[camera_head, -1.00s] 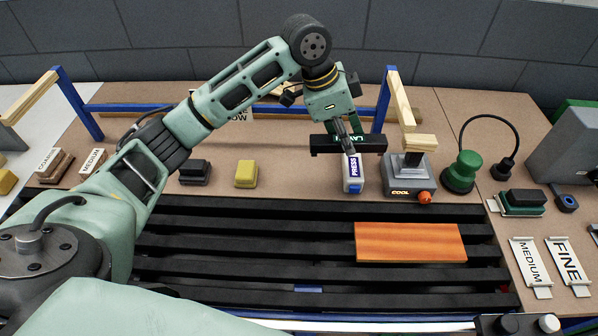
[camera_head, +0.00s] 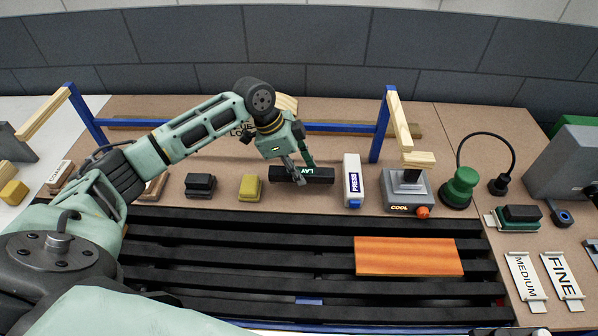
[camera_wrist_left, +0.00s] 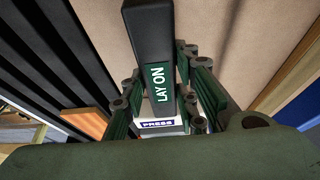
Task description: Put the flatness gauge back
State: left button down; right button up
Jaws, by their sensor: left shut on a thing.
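The flatness gauge, a black bar with a green "LAY ON" label (camera_head: 318,175), is at the back of the brown bench, between a yellow block and the white PRESS piece. My left gripper (camera_head: 296,170) is shut on it from above. In the left wrist view the gauge (camera_wrist_left: 150,35) runs lengthwise between the green fingers of the left gripper (camera_wrist_left: 163,98). I cannot tell whether the gauge touches the bench or hangs just above it. My right gripper is not in view.
The PRESS piece (camera_head: 352,182) stands close to the gauge's right end. The yellow block (camera_head: 250,187) and a black block (camera_head: 200,186) are to its left. A black slatted bed (camera_head: 220,262) carries an orange board (camera_head: 408,256). A blue-posted frame (camera_head: 383,125) stands behind.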

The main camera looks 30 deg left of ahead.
pick_arm(q)
jog(key=shift+f, duration=1)
jog(key=shift+f, duration=0.1)
jog(key=c, duration=1.4)
grip_release()
jog(key=shift+a+r, duration=0.15)
jog(key=shift+r, duration=0.25)
jog(key=b+v, duration=0.1)
jog(key=v, duration=1)
jog(key=shift+r+b, duration=0.2)
jog(key=shift+b, duration=0.15)
